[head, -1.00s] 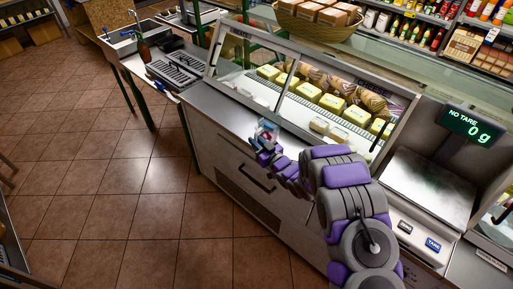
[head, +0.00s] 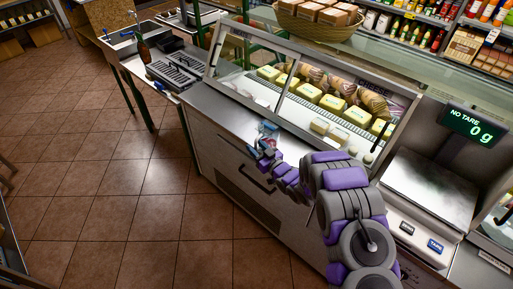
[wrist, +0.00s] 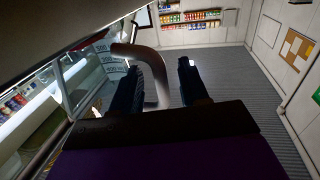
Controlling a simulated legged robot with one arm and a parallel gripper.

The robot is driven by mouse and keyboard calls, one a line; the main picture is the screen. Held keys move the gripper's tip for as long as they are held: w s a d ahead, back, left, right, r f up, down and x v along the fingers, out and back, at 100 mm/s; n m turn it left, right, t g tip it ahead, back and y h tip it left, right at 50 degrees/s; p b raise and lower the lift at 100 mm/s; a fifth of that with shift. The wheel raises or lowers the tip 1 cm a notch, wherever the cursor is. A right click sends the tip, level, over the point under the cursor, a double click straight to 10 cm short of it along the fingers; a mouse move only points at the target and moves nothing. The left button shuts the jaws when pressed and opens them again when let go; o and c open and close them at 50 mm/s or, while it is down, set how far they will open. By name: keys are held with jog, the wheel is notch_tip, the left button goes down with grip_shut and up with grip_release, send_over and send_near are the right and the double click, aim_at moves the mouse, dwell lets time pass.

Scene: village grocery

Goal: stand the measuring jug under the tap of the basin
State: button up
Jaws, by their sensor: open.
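The clear measuring jug (head: 268,128) stands on the steel counter in front of the cheese case, partly hidden by my gripper (head: 263,146). In the wrist view, its curved handle (wrist: 152,65) passes between the two dark fingers of my gripper (wrist: 162,82). The fingers are apart, with a gap on the right side of the handle; I cannot tell whether the left finger touches it. Printed marks show on the jug wall (wrist: 105,48). The basin (head: 122,38) is at the far upper left in the head view; its tap is too small to make out clearly.
The glass cheese case (head: 335,100) runs along the back of the counter (head: 220,112). A black tray unit (head: 175,70) and a brown bottle (head: 143,50) stand between counter and basin. A scale (head: 430,190) is at right. The tiled floor (head: 100,190) at left is clear.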

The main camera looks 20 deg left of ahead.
jog(key=shift+d+r, duration=0.1)
jog(key=p+v, duration=0.1)
jog(key=v, duration=1.1)
jog(key=shift+p, duration=0.35)
